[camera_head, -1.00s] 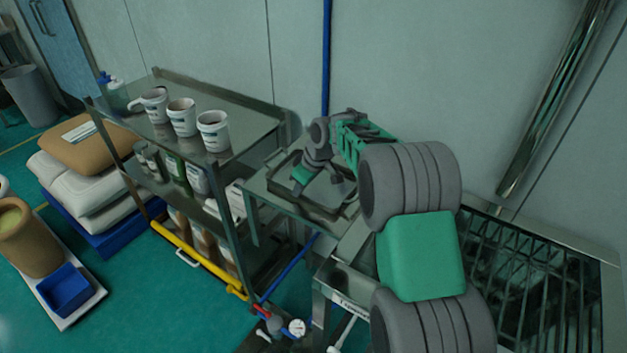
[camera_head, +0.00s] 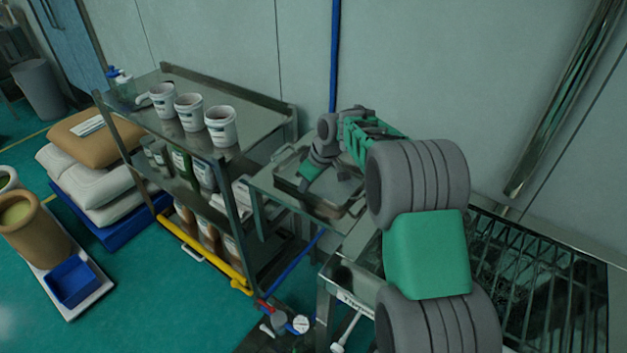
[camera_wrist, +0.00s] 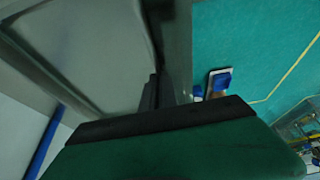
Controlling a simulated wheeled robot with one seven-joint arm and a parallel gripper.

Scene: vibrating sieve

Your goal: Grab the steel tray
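The steel tray (camera_head: 325,208) is a shallow, shiny rectangular tray with a raised rim and a handle at its end. It sits on a metal stand in the middle of the head view, right of the shelf cart. My gripper (camera_head: 308,176) is over the tray's left part, low and near the rim. The arm hides part of the tray's right side. In the wrist view my dark fingers (camera_wrist: 158,92) appear close together beside a grey metal surface. Whether they touch or hold the rim cannot be made out.
A metal shelf cart (camera_head: 240,160) with white cups (camera_head: 189,112) stands left of the tray. A grated metal machine (camera_head: 540,275) is at the right. A wall with a blue vertical pipe (camera_head: 335,60) is behind. Green floor (camera_head: 180,310) is open at the front left.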

